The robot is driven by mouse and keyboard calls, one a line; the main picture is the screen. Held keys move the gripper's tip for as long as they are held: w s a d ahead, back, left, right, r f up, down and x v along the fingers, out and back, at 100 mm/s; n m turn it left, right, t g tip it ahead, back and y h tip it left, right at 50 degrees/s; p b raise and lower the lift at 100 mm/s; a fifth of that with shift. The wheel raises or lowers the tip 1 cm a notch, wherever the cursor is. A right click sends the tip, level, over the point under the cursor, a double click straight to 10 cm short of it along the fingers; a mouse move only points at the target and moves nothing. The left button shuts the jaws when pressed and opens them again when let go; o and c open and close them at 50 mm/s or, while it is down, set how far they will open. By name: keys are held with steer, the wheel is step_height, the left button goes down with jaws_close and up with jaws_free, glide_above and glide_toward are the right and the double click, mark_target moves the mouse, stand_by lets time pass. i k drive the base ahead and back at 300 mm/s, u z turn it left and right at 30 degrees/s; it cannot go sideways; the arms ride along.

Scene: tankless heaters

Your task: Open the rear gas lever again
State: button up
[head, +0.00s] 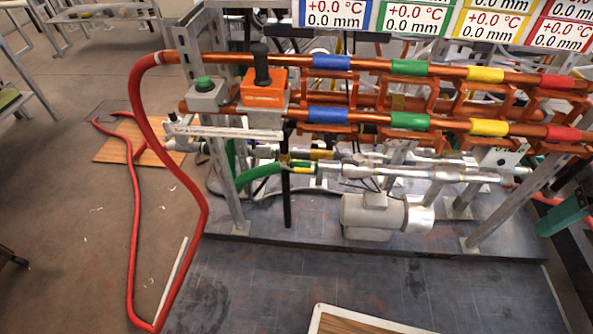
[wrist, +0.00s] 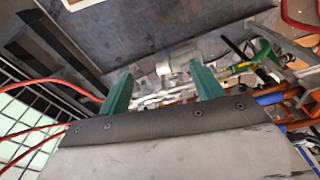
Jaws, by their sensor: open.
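My gripper (wrist: 160,70) shows in the wrist view with two green fingers wide apart and nothing held between them. Part of a green finger (head: 565,212) shows at the right edge of the head view, right of the pipe rack. Yellow valve parts (head: 303,165) sit on the lower silver pipework, beside a green hose (head: 262,172) and a black upright bar (head: 286,195). I cannot tell which part is the rear gas lever or how it is turned. The silver pipework (wrist: 165,98) shows between and beyond the fingers in the wrist view.
Copper pipes (head: 440,72) with coloured bands cross the rack above the valves. A silver motor (head: 373,215) sits below. A red hose (head: 135,210) loops leftward.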

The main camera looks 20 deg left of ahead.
mark_target(283, 165)
steer(key=z, duration=2.5)
steer(key=k, duration=0.85)
steer(key=u, duration=2.85)
